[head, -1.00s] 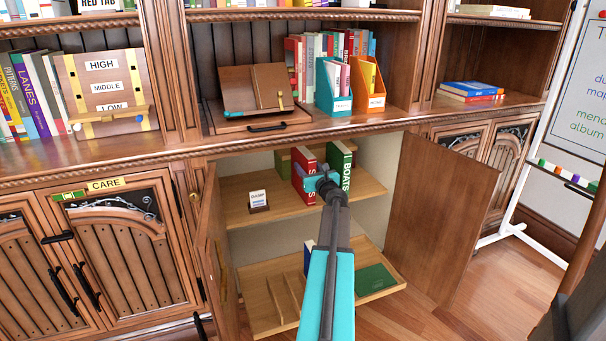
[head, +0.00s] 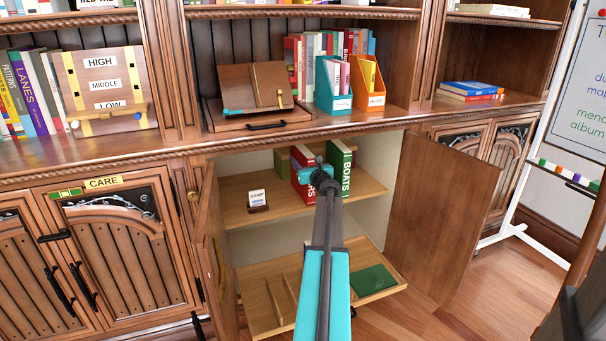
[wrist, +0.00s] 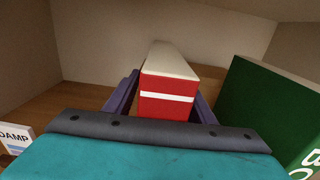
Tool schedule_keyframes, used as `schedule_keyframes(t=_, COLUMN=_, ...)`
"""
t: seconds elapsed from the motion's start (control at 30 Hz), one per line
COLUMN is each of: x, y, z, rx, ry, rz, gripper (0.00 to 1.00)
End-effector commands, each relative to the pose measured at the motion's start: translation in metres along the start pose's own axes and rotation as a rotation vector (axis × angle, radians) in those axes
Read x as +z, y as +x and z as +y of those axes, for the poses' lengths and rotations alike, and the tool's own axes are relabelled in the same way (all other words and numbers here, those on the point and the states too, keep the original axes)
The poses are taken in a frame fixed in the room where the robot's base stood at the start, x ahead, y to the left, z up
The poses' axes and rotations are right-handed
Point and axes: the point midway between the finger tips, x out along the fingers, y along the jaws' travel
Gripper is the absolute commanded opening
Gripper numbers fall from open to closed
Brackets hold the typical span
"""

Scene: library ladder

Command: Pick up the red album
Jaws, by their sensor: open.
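The red album (head: 300,190) stands upright on the upper shelf inside the open cabinet. In the wrist view its red spine with a white stripe (wrist: 168,98) faces me, and its pale top edge runs back into the cabinet. My gripper (head: 312,174) is at the album, partly covering it in the head view. In the wrist view the purple fingers of my gripper (wrist: 162,95) are open, one on each side of the album near its spine. I cannot tell whether either finger touches it.
A green album marked BOATS (head: 341,168) stands close on the right, also in the wrist view (wrist: 265,115). A small DAMP card (head: 258,199) stands to the left. The lower pull-out shelf (head: 258,277) holds a green book (head: 372,279). Open cabinet doors (head: 432,217) flank the opening.

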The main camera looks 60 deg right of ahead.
Motion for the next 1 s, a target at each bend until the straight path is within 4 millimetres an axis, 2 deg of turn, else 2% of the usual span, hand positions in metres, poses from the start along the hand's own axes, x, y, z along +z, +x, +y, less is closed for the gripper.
schedule_keyframes(t=0.4, x=0.0002, y=0.0, z=0.0009, rx=0.001, ry=0.0, rz=0.0, gripper=0.5)
schedule_keyframes(t=0.47, x=0.0001, y=0.0, z=0.0009, rx=0.001, ry=0.0, rz=0.0, gripper=0.43)
schedule_keyframes(t=0.7, x=0.0001, y=0.0001, z=0.0011, rx=0.001, ry=0.0, rz=0.0, gripper=0.03)
schedule_keyframes(t=0.73, x=0.0001, y=0.0001, z=0.0011, rx=0.001, ry=0.0, rz=0.0, gripper=0.0)
schedule_keyframes(t=1.0, x=0.0014, y=0.0002, z=0.0012, rx=0.001, ry=0.0, rz=-0.002, gripper=0.0)
